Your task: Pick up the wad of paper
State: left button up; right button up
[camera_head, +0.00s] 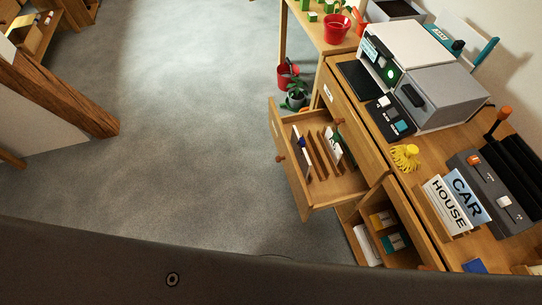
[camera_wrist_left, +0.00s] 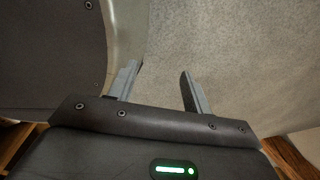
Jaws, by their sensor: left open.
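I cannot make out a wad of paper in either view. My left gripper (camera_wrist_left: 158,82) shows only in the left wrist view, with its two grey fingers apart and nothing between them. It is over the grey carpet, away from any object. Neither gripper shows in the head view. My right gripper is in neither view.
A wooden desk (camera_head: 433,157) on the right holds a grey machine (camera_head: 443,95), word cards (camera_head: 446,205) and a yellow object (camera_head: 405,157). Its drawer (camera_head: 291,172) is pulled out. A timber brace (camera_head: 58,92) stands at left. The carpet (camera_head: 175,150) between is clear.

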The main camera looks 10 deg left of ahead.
aim_at(298, 143)
jog(key=u, duration=1.85)
jog(key=i, duration=2.45)
jog(key=z, duration=4.1)
